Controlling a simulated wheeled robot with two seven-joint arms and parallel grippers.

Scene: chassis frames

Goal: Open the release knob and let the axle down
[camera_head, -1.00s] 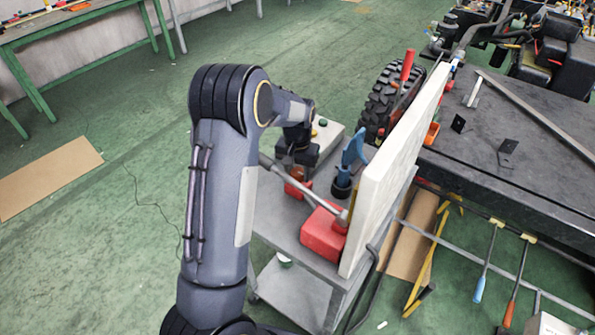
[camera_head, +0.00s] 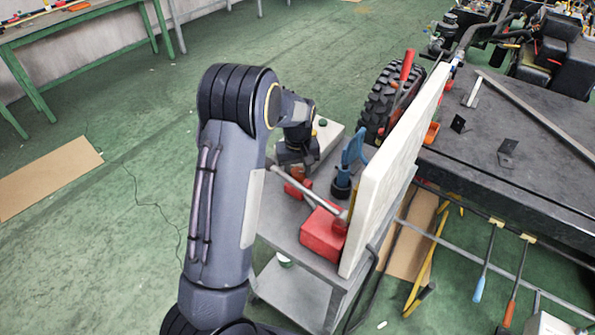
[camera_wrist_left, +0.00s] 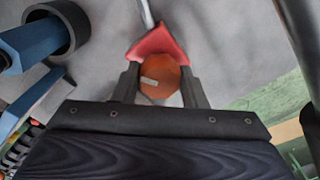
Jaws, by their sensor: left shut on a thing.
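My left gripper (camera_head: 298,171) reaches down over the grey cart, and its fingers are shut on an orange round knob (camera_wrist_left: 160,75). In the left wrist view the knob sits between both fingers, with a pale mark on its face. A red piece (camera_wrist_left: 158,42) lies just beyond it, and a metal rod runs away from there. In the head view a red block (camera_head: 323,234) stands on the cart with a metal rod leading from it toward the gripper. The knob is mostly hidden by the wrist there. I cannot make out the axle. My right gripper is out of view.
A tall white panel (camera_head: 385,190) stands along the cart's right side. A blue tool in a dark round holder (camera_head: 342,186) is close to the gripper. A black tyre (camera_head: 380,98) and a dark workbench (camera_head: 500,150) lie beyond. The green floor at left is mostly clear.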

